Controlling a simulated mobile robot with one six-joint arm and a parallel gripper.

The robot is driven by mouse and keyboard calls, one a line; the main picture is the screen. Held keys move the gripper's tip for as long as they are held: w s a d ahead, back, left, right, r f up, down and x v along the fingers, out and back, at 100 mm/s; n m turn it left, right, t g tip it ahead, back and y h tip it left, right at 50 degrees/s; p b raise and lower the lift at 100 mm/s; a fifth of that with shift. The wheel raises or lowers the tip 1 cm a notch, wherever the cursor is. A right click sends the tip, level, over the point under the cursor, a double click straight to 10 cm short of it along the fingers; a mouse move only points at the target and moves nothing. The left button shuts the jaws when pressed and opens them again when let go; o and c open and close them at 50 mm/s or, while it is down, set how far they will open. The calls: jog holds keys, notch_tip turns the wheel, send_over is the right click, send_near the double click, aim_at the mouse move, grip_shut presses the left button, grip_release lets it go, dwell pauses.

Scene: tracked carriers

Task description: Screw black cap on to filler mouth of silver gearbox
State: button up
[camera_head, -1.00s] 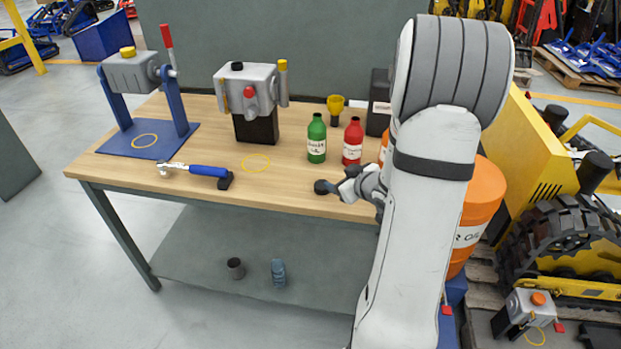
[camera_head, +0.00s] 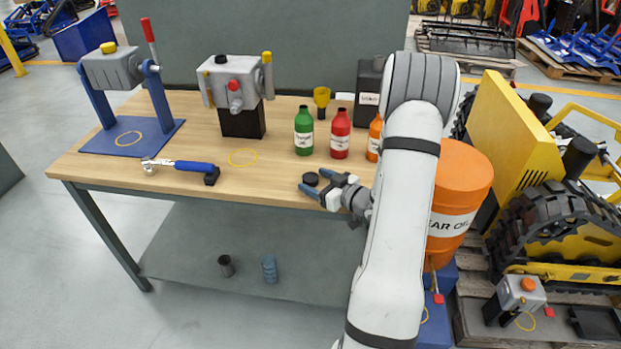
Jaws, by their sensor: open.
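A small round black cap (camera_head: 311,179) lies on the wooden workbench near its front edge. My gripper (camera_head: 318,183) is open, its two blue-tipped fingers reaching left at the cap. The cap sits at the fingertips; I cannot tell whether they touch it. A silver gearbox (camera_head: 234,76) stands on a black block at the back of the bench. It has a dark round part (camera_head: 220,59) on top, a red knob in front and a yellow-tipped post at right. I cannot tell whether the dark part is an open mouth or a cap.
Green (camera_head: 304,132) and red (camera_head: 340,134) bottles and a yellow funnel (camera_head: 321,97) stand behind my gripper. A blue-handled tool (camera_head: 190,167) lies at left. Another grey housing (camera_head: 112,70) with a yellow cap sits on a blue stand. An orange drum (camera_head: 462,185) is at right.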

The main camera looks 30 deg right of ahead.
jog(key=shift+w+a+f, duration=0.1)
jog(key=shift+w+a, duration=0.1)
jog(key=shift+w, duration=0.3)
jog(key=c, duration=1.1)
